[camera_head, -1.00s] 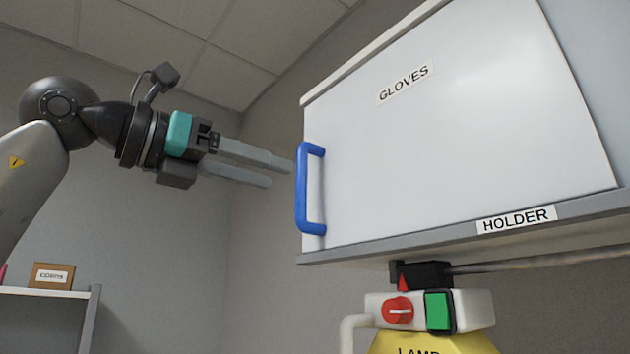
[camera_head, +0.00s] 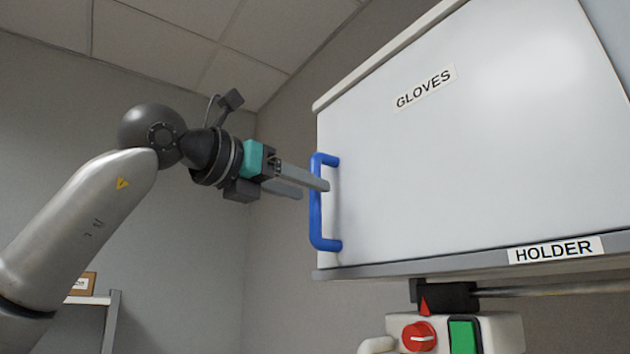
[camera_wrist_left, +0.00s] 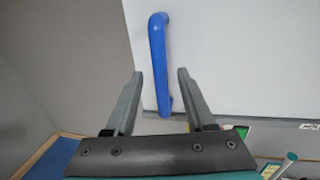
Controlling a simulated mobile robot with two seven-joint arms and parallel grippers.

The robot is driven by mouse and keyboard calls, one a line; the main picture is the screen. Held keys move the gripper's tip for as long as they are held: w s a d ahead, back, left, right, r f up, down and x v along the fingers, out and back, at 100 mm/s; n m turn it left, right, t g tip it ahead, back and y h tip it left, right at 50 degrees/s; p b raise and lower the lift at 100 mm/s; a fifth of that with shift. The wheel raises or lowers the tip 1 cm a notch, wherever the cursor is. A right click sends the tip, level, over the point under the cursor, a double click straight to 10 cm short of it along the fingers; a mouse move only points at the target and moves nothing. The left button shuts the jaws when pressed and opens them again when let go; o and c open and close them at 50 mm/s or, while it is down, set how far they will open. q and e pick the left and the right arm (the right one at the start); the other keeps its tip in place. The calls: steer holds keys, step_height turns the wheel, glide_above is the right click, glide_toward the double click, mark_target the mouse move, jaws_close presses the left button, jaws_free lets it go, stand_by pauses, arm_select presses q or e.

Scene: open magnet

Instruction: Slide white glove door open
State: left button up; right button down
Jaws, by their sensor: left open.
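The white glove door (camera_head: 470,140), labelled GLOVES, is the front of a wall cabinet at the right in the head view. Its blue handle (camera_head: 316,205) stands upright at the door's left edge. My left gripper (camera_head: 313,188) is open at the handle, with one finger overlapping the handle in the picture. In the left wrist view the blue handle (camera_wrist_left: 158,60) shows ahead of the open left gripper (camera_wrist_left: 160,78), its lower end between the two fingertips. I cannot tell whether a finger touches it. My right gripper is not in view.
A ledge labelled HOLDER (camera_head: 556,250) runs under the door. Below it is a lamp unit with a red knob (camera_head: 419,337) and a green switch (camera_head: 464,336). A shelf (camera_head: 100,300) with a small box stands at the lower left.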

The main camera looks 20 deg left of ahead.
mark_target(311, 191)
arm_select(q)
steer(key=shift+p+x, duration=0.4)
steer(key=shift+x, duration=1.2)
steer(key=shift+c, duration=0.2)
jaws_close()
